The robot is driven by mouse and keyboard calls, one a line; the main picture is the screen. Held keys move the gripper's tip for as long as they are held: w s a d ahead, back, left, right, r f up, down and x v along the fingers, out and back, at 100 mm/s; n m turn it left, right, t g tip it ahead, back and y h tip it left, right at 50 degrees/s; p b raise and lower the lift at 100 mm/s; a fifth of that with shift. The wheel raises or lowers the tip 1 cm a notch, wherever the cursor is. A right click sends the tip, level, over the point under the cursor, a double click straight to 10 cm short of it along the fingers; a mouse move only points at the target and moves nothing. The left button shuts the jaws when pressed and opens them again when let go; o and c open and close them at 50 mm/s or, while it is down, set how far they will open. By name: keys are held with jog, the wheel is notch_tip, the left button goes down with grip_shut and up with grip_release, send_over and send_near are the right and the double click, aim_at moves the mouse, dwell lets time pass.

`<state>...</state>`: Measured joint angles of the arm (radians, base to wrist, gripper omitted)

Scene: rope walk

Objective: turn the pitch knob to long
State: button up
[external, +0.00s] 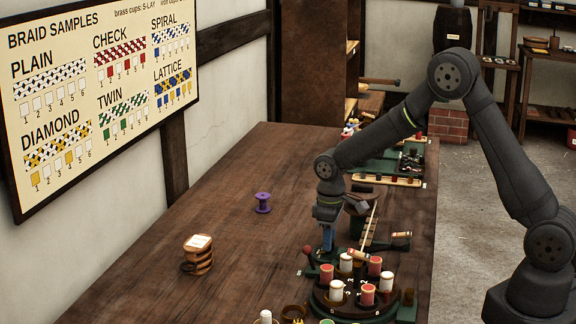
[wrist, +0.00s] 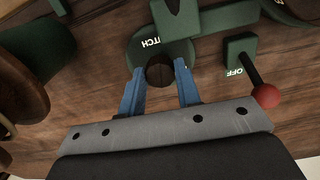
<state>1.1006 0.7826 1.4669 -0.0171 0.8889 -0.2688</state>
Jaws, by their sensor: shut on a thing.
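The pitch knob (wrist: 160,72) is a dark round piece on a green base (wrist: 140,45) in the wrist view. Upside-down white lettering, of which "ITCH" is readable, is on that base. My gripper (wrist: 160,80) has its two blue fingers on either side of the knob and is shut on it. In the external view my gripper (external: 328,240) points down at the near machine's back left, and the knob is hidden there. I cannot read a "long" mark or the knob's setting.
A lever with a red ball (wrist: 266,95) stands close right of my gripper, by an "OFF" label. The braiding machine (external: 350,307) with several red and white bobbins is in front. A purple spool (external: 263,203) and a coil stack (external: 198,255) stand left, with free table between.

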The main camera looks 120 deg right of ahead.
jog(key=shift+n, duration=1)
jog(key=o, duration=1)
jog(key=shift+c, duration=0.2)
jog(key=shift+r, duration=0.1)
notch_tip(320, 180, up, 17)
jog(key=shift+r, duration=0.2)
jog(key=shift+a+f, duration=0.1)
